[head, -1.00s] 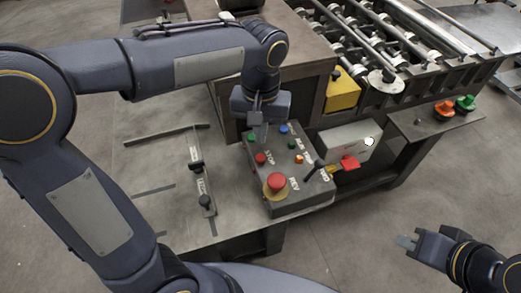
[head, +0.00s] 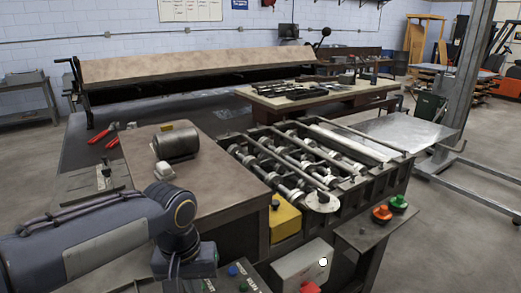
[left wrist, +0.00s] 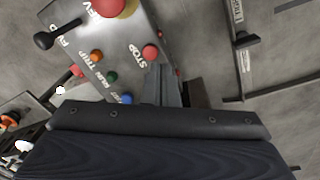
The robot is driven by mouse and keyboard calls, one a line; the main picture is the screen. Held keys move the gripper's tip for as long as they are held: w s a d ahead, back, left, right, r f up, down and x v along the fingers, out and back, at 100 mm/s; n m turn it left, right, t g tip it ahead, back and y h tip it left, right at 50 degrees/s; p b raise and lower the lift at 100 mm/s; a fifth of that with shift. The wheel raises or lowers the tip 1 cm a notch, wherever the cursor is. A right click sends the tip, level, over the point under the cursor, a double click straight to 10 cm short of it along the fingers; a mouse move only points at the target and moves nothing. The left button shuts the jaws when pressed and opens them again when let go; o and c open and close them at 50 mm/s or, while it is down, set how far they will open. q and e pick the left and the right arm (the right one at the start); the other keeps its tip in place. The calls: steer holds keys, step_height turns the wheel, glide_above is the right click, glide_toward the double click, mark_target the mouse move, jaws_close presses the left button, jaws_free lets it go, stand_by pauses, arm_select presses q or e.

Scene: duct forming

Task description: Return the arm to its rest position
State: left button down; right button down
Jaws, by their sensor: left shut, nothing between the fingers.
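My left arm comes in from the lower left of the head view. Its gripper (head: 174,268) hangs at the bottom edge, just left of the grey control box (head: 236,274), which is cut off there. In the left wrist view the gripper (left wrist: 162,72) is shut and empty. Its fingertips overlap the control box (left wrist: 122,42) close to the red STOP button (left wrist: 150,52); I cannot tell whether they touch it. The big red knob (left wrist: 108,6) and a black lever (left wrist: 58,34) also show on the box. My right gripper is out of view.
A brown-topped table (head: 190,190) with a motor-like cylinder (head: 176,143) stands beyond the left arm. The roller machine (head: 300,165) is to its right. A side shelf with red (head: 382,212) and green (head: 398,202) buttons sits at lower right. Open floor lies further right.

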arm_select(q)
steer(key=s+a+f+t+h, duration=0.1)
steer(key=s+a+t, duration=0.1)
steer(key=s, duration=0.5)
steer(key=s+a+f+t+h, duration=0.2)
steer(key=s+a+t, duration=0.1)
steer(key=s+a, duration=0.2)
steer(key=shift+s+n, duration=0.4)
steer(key=shift+s, duration=0.85)
steer(key=shift+f, duration=0.1)
